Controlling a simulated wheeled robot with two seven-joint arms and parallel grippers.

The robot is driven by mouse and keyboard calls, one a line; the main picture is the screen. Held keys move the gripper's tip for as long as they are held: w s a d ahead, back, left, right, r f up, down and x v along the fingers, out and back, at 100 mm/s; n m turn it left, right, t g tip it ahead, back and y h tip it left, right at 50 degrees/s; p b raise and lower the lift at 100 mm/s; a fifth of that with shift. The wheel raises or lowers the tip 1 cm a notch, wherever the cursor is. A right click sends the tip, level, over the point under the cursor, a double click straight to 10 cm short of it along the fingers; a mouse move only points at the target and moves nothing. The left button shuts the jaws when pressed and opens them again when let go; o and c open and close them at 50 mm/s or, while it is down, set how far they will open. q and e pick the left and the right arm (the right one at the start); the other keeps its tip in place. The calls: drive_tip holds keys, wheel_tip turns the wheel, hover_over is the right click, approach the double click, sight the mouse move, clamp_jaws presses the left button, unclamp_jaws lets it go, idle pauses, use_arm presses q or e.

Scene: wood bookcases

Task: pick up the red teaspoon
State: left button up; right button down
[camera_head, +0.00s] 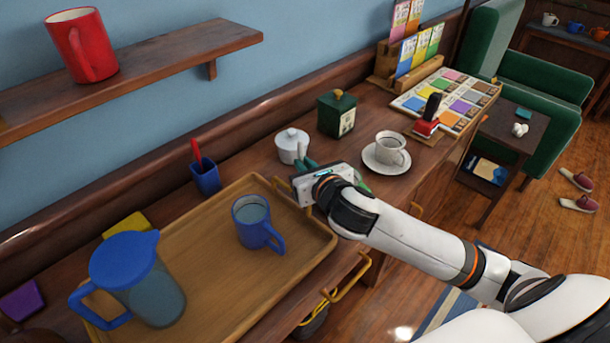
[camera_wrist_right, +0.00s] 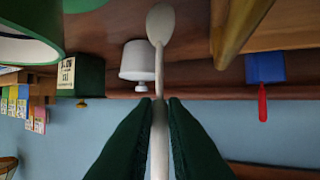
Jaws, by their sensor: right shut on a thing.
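A red handle (camera_head: 197,152), likely the red teaspoon, stands in a small blue cup (camera_head: 206,179) behind the tray. In the right wrist view, which is upside down, the red handle (camera_wrist_right: 262,103) sticks out of the blue cup (camera_wrist_right: 264,68) at the right. My right gripper (camera_head: 303,164) is right of that cup, near the white lidded pot (camera_head: 291,145). In the wrist view my right gripper (camera_wrist_right: 160,105) is shut on a pale spoon (camera_wrist_right: 160,58), apart from the red handle. My left gripper is not in view.
A wooden tray (camera_head: 190,265) holds a blue mug (camera_head: 257,222) and a blue-lidded pitcher (camera_head: 140,280). A green box (camera_head: 337,113), a white cup (camera_head: 390,148) on a saucer and a stamp (camera_head: 428,117) stand right. A shelf (camera_head: 150,65) with a red mug (camera_head: 82,45) overhangs.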

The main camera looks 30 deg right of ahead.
drive_tip(key=shift+f, duration=1.25)
drive_tip(key=c, duration=1.5)
unclamp_jaws()
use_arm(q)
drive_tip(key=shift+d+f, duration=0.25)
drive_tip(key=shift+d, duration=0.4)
